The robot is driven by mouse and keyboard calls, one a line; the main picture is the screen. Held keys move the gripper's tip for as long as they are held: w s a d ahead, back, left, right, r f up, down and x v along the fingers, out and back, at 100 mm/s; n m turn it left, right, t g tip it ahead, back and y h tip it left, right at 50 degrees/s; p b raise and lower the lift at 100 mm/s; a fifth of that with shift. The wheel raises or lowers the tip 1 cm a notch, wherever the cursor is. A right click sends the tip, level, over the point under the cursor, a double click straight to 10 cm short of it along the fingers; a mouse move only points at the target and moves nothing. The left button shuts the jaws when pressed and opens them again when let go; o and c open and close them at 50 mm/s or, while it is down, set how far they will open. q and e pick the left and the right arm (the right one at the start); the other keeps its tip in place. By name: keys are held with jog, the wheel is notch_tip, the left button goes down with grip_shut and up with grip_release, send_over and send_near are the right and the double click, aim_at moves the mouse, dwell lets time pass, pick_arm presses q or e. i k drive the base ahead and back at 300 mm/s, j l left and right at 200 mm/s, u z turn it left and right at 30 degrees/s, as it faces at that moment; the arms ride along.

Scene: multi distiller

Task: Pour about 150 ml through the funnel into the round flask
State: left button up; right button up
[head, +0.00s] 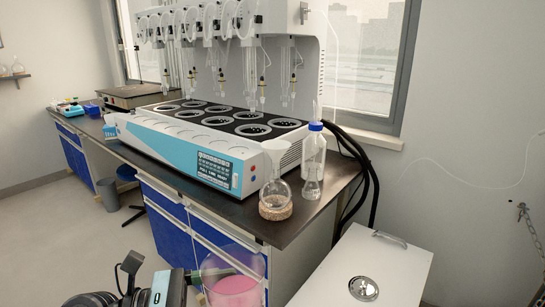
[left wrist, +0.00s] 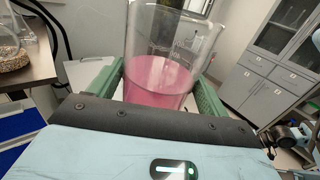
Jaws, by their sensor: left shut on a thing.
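A clear beaker (head: 236,285) with pink liquid in its lower part is held upright low in the head view, in front of the bench. In the left wrist view the beaker (left wrist: 162,75) stands between the two green fingers of my left gripper (left wrist: 158,88), which is shut on it. The round flask (head: 275,193) sits on a cork ring (head: 276,210) near the bench's front corner. The flask looks empty. The beaker is below and left of the flask, apart from it.
The distiller (head: 190,150) fills the bench behind. A white cabinet (head: 385,262) with a round metal lid stands at lower right.

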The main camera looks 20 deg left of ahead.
aim_at(276, 160)
jog(key=j, duration=0.25)
jog(key=i+j+z, duration=0.1)
jog(key=i+j, duration=0.2)
jog(key=i+j+z, duration=0.1)
jog(key=j, duration=0.3)
jog(key=i+j, duration=0.3)
